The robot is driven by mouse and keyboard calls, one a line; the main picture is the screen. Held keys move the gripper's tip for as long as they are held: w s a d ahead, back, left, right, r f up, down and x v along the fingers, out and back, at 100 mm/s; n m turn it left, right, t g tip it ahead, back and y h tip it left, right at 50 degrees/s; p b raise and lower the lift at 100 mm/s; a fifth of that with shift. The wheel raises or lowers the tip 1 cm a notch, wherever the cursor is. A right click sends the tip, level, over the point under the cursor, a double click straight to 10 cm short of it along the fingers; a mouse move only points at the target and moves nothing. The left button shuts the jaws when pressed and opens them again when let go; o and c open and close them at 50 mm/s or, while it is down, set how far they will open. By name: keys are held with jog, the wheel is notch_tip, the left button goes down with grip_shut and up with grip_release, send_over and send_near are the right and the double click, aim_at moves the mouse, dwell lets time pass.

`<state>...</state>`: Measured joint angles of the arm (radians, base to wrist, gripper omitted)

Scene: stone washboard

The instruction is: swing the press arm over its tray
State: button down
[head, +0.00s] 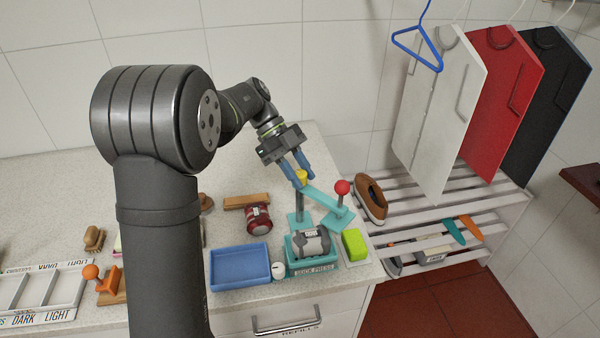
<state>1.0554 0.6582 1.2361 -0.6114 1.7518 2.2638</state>
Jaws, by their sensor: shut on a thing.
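The teal press arm (324,198) slants from the yellow knob (301,176) down to the right, near a red knob (342,187). The teal tray (292,262), with a blurred label at its front, stands in front of it and holds a grey rolled piece (311,243). The press arm's visible length lies behind the tray, not over it. My gripper (303,180) comes down from the upper left with its blue fingers around the yellow knob, shut on it. The fingers partly hide the knob and the arm's left end.
A blue bin (241,267) and a small white round dial (278,269) stand left of the tray. A green block (355,244) stands close on its right. A red can (258,219) lies behind the bin. A slatted rack (420,204) with a brown shoe (370,199) is at right.

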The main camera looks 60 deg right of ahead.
jog(key=shift+m+t+y, duration=0.6)
jog(key=shift+m+y, duration=1)
jog(key=shift+m, duration=0.6)
jog(key=c, duration=1.1)
grip_release()
jog(key=shift+o, duration=0.2)
